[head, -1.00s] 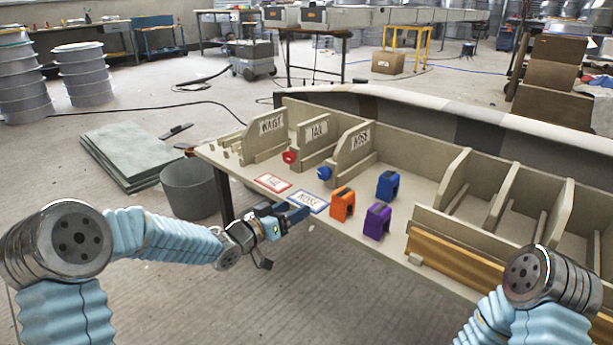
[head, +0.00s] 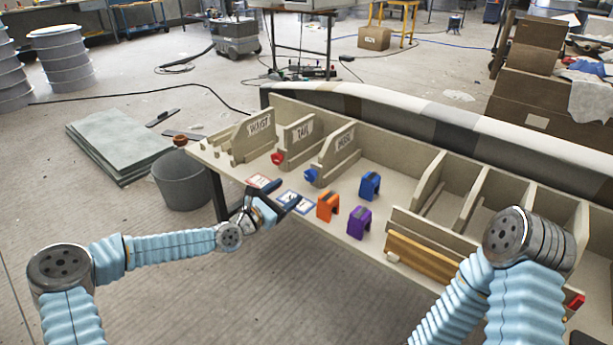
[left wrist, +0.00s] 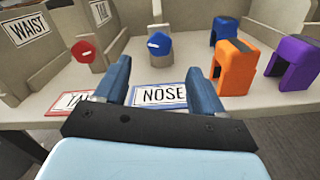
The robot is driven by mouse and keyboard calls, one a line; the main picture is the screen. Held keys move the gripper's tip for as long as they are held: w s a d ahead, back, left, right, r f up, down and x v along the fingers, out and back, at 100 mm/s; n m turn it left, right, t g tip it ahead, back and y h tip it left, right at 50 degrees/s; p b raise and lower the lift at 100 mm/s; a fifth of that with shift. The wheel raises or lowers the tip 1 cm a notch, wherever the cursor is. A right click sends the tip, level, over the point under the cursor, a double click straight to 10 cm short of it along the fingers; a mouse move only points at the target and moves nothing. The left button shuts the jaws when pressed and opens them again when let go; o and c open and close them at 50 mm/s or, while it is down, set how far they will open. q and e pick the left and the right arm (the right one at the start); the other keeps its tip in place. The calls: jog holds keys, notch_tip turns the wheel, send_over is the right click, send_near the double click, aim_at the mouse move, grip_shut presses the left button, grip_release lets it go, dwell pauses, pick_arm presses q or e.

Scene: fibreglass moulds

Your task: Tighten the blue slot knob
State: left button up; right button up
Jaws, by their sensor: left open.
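The blue slot knob (head: 311,175) sits at the front of the NOSE divider slot on the bench. In the left wrist view the blue knob (left wrist: 159,45) faces me, with a short white mark that lies nearly level. My left gripper (head: 287,192) is open and empty over the bench's front edge, short of the knob. In the left wrist view its two blue fingers (left wrist: 158,68) stand apart with the knob between and beyond them, not touching it. The blue-bordered NOSE card (left wrist: 160,96) lies below the fingers. My right gripper is not seen.
A red knob (head: 278,158) is left of the blue one, by the TAIL slot. An orange block (head: 327,207), a purple block (head: 359,222) and a blue block (head: 370,185) stand to the right. A grey bin (head: 182,182) is on the floor at left.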

aim_at(309, 177)
pick_arm(q)
jog(key=x, duration=0.9)
jog(key=shift+w+d, duration=0.2)
jog(key=shift+d, duration=0.05)
jog(key=c, duration=1.1)
jog(key=shift+o, duration=0.2)
jog(key=shift+f+m+b, duration=0.15)
jog(key=shift+m+b, duration=0.15)
jog(key=shift+b, duration=0.1)
jog(key=m+b, duration=0.2)
jog(key=b, duration=0.1)
jog(key=m+b, duration=0.2)
jog(key=b, duration=0.1)
jog(key=shift+f, duration=0.2)
jog(key=shift+r+m+b, duration=0.2)
jog(key=shift+m+b, duration=1.1)
jog(key=shift+b, duration=0.35)
